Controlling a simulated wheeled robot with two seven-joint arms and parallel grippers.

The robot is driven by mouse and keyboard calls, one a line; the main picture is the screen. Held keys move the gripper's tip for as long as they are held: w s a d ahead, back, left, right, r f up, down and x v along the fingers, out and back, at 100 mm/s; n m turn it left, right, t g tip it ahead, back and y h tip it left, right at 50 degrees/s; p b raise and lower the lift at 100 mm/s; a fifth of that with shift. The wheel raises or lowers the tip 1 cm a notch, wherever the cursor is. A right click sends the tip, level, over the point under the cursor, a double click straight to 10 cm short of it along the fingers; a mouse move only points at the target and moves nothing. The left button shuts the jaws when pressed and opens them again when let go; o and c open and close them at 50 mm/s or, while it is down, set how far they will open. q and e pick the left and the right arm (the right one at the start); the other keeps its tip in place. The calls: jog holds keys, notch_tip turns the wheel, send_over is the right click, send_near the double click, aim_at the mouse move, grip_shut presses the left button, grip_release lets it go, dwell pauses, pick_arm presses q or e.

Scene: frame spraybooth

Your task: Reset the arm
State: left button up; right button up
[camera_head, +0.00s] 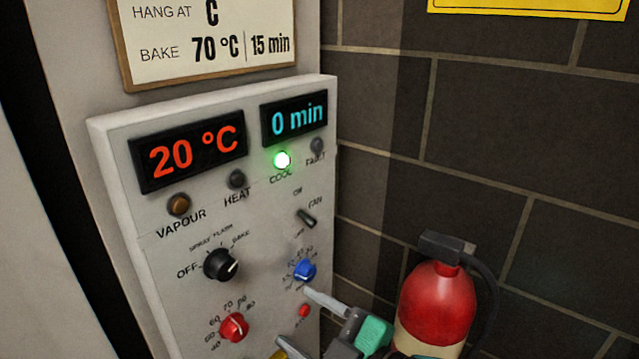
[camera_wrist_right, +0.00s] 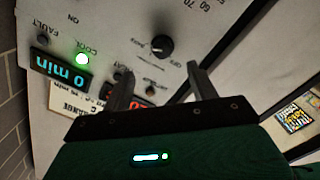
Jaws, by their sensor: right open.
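My right gripper (camera_head: 294,319) is in front of the lower right part of the control panel (camera_head: 190,285), near the blue knob (camera_head: 304,271) and the small red button (camera_head: 304,310). Its fingers are apart with nothing held between them. It also shows in the right wrist view (camera_wrist_right: 158,72), with the upside-down panel beyond the fingers and the black selector knob (camera_wrist_right: 161,47) just past them. I cannot tell whether a fingertip touches the panel. My left gripper is not in view.
The red display (camera_head: 196,151) reads 20 °C and the blue display (camera_head: 296,117) 0 min. The green COOL lamp (camera_head: 282,160) is lit. A red knob (camera_head: 233,327) and fan switch (camera_head: 306,217) are on the panel. A red extinguisher (camera_head: 436,303) stands right, by a brick wall (camera_head: 520,130).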

jog(key=d+f+m+g+h, duration=0.1)
jog(key=d+f+m+h, duration=0.85)
jog(key=f, duration=0.75)
jog(key=s+d+f+m+g+h, duration=0.4)
jog(key=s+d+f+m+g, duration=0.3)
jog(key=s+d+f, duration=0.8)
notch_tip(320, 180, down, 31)
jog(key=g, duration=0.1)
jog(key=s+d+f, duration=0.2)
jog(key=s+f, duration=0.7)
jog(key=f, duration=0.1)
jog(key=s+d+f+g, duration=0.1)
jog(key=s+d+f, duration=0.1)
jog(key=s+f, duration=0.8)
jog(key=shift+s+f, duration=0.15)
jog(key=shift+f, duration=0.2)
